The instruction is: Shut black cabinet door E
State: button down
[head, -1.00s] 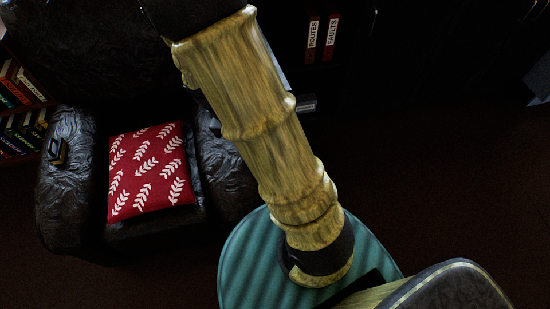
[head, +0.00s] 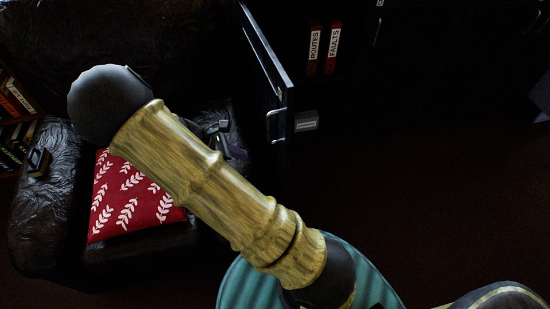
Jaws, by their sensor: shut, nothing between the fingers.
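An open black cabinet door (head: 264,62) stands out from the dark cabinet at upper centre, seen nearly edge-on. Its light edge and a metal handle (head: 275,126) show. No letter E is readable on it. My gripper (head: 228,141) shows partly behind my wood-patterned arm, to the left of the door handle and above the armchair. It is shut and empty. The arm hides part of it, and I cannot tell whether it touches the door.
Red binders (head: 323,48) stand inside the open cabinet, with a small grey object (head: 306,121) below. Other closed dark doors continue right. A black armchair (head: 40,215) with a red patterned cushion (head: 130,205) stands at left. The dark floor (head: 430,190) at right is clear.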

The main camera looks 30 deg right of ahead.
jog(key=b, duration=0.1)
send_near(284, 161)
notch_tip(284, 161, down, 4)
jog(key=d, duration=0.3)
jog(key=shift+s+f, duration=0.15)
jog(key=shift+s, duration=0.15)
jog(key=shift+s+d, duration=0.1)
jog(key=shift+d, duration=0.4)
